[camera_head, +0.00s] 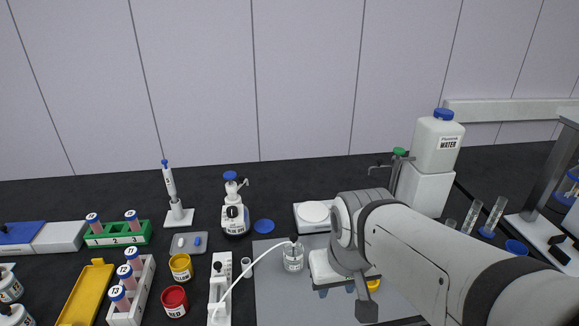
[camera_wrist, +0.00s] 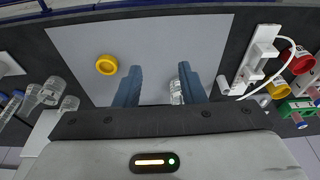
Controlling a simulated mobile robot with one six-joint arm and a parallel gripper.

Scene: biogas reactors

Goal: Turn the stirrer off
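A low white device with a round white plate on top (camera_head: 313,213) stands at the back of the bench, partly behind my arm. It may be the stirrer; no switch or label on it can be made out. My gripper (camera_wrist: 160,76) points down over the grey mat (camera_head: 272,291), its two fingers apart with nothing held between them. In the head view my gripper (camera_head: 345,293) is to the right of a clear labelled bottle (camera_head: 293,259) on the mat.
A white tube runs from the bottle to a narrow white unit (camera_head: 220,288) on the left. A yellow ring-shaped item (camera_wrist: 107,65) lies on the mat. Red (camera_head: 174,300) and yellow (camera_head: 181,267) jars stand left; a water canister (camera_head: 438,144) stands back right.

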